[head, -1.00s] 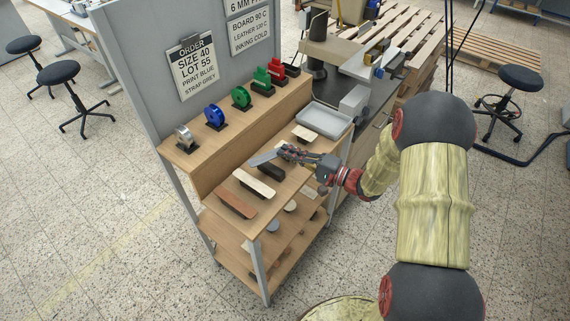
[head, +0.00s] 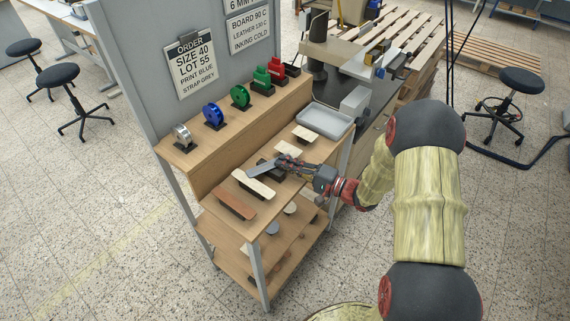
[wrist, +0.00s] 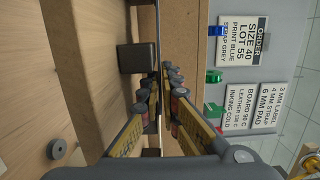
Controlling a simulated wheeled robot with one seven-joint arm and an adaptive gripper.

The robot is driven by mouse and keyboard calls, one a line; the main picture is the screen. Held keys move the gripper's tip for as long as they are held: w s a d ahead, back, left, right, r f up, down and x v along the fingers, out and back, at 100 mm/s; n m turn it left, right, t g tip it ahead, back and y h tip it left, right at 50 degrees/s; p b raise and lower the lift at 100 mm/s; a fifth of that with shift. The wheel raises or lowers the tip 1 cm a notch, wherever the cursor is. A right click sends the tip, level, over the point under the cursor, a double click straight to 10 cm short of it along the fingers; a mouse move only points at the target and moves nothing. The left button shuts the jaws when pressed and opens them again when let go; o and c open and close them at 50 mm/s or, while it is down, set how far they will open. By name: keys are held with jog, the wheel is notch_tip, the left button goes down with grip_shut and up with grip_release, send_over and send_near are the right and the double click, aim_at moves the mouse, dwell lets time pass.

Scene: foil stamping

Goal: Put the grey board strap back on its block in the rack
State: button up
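The grey board strap (head: 262,171) is a thin flat strip, held by my gripper (head: 284,163) over the lower ledge of the rack. In the wrist view the strap (wrist: 158,35) shows edge-on between the fingers of my gripper (wrist: 158,90), which are shut on it. A dark block (wrist: 136,58) sits on the wooden ledge right beside the strap in that view. In the head view the dark block (head: 266,162) is partly covered by the strap and fingers. I cannot tell whether strap and block touch.
A cream strap (head: 253,184) and a brown strap (head: 236,205) lie on blocks nearer the ledge's front-left end. Another pale strap (head: 304,133) lies near the grey tray (head: 325,120). Foil rolls, including a blue one (head: 213,116), stand on the upper step. The order panel (head: 191,65) rises behind.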

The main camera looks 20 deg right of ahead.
jog(key=o, duration=0.4)
jog(key=shift+r, duration=0.1)
jog(key=shift+r+p, duration=0.55)
jog(key=shift+p, duration=0.05)
jog(key=p+v, duration=0.2)
jog(key=v, duration=0.9)
jog(key=s+a+r+n+g+h, duration=0.2)
jog(key=s+a+r+n+g, duration=0.6)
jog(key=s+a+g, duration=0.5)
jog(key=s+d+r+t+h, duration=0.1)
jog(key=s+r+t+h, duration=0.1)
jog(key=s+r+h, duration=0.1)
jog(key=s+d+r+t+h, duration=0.1)
jog(key=s+d+r+h, duration=0.1)
jog(key=s+r+h, duration=0.1)
jog(key=s+d+r+n+t+h, duration=0.1)
jog(key=s+d+r+t+h, duration=0.1)
jog(key=s+r+h, duration=0.1)
notch_tip(320, 180, up, 3)
jog(key=shift+d+f+t+h, duration=0.15)
jog(key=shift+t+h, duration=0.15)
jog(key=shift+h, duration=0.5)
